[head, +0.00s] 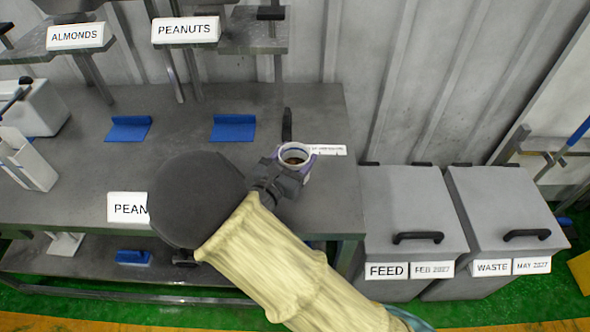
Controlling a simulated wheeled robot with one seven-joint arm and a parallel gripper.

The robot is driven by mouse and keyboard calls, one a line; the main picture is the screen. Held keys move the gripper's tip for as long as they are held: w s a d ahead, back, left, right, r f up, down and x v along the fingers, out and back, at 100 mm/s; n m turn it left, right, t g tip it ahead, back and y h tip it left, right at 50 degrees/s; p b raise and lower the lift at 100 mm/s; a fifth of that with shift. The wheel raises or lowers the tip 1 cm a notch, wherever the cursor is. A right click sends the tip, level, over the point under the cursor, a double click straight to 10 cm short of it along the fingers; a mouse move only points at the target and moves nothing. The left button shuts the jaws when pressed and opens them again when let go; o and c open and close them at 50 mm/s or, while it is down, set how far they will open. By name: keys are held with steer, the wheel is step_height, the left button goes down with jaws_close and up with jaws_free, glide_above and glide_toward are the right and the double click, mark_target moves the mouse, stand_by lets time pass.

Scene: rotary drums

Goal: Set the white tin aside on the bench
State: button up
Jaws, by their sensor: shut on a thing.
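The white tin (296,147) is a short round open can with something brown inside. It is in the head view, near the right part of the grey bench (180,165). My gripper (293,165) is shut on the tin, with a finger on each side of it. The tin looks upright. I cannot tell from this view whether its base touches the bench or hangs above it.
Blue pieces (233,128) lie on the bench. A white label (328,150) and a dark upright object (287,125) are close to the tin. FEED (410,200) and WASTE (505,200) bins stand to the right. ALMONDS (78,36) and PEANUTS (185,30) stands are behind.

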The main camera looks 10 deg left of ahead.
mark_target(302, 161)
steer(key=shift+f, duration=0.25)
steer(key=shift+f, duration=1.85)
steer(key=shift+f, duration=0.2)
steer(key=o, duration=1.2)
steer(key=shift+c, duration=0.2)
steer(key=shift+r, duration=0.2)
steer(key=b+v, duration=0.1)
steer(key=v, duration=1.1)
